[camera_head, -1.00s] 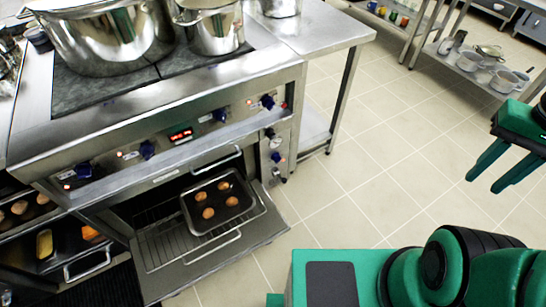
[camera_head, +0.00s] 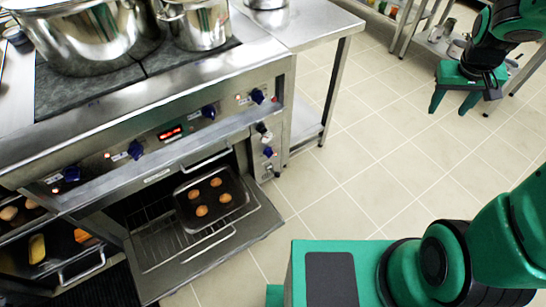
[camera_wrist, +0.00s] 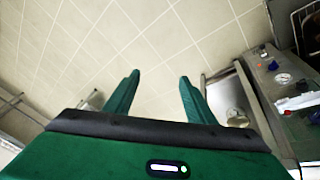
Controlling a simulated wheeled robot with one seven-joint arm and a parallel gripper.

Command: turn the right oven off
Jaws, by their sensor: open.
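The right oven (camera_head: 160,250) stands with its door down. A baking tray (camera_head: 184,225) with several brown buns sits inside on a rack. To its right is a narrow upright panel (camera_head: 256,160) with a small gauge and knobs, including a blue knob (camera_head: 268,152). In the wrist view the panel's blue knob (camera_wrist: 272,65) and gauge (camera_wrist: 283,79) show at the right. My gripper (camera_head: 451,109) is open and empty in the air, well right of the panel. Its two green fingers also show in the wrist view (camera_wrist: 160,78). Knob markings are too small to read.
The upper front has several blue knobs (camera_head: 209,111) and a red display (camera_head: 170,132). A large stockpot (camera_head: 85,40) and smaller pot (camera_head: 197,25) stand on the hob. The lowered door (camera_head: 215,250) juts over the floor. Open tiled floor (camera_head: 350,150) lies between panel and gripper.

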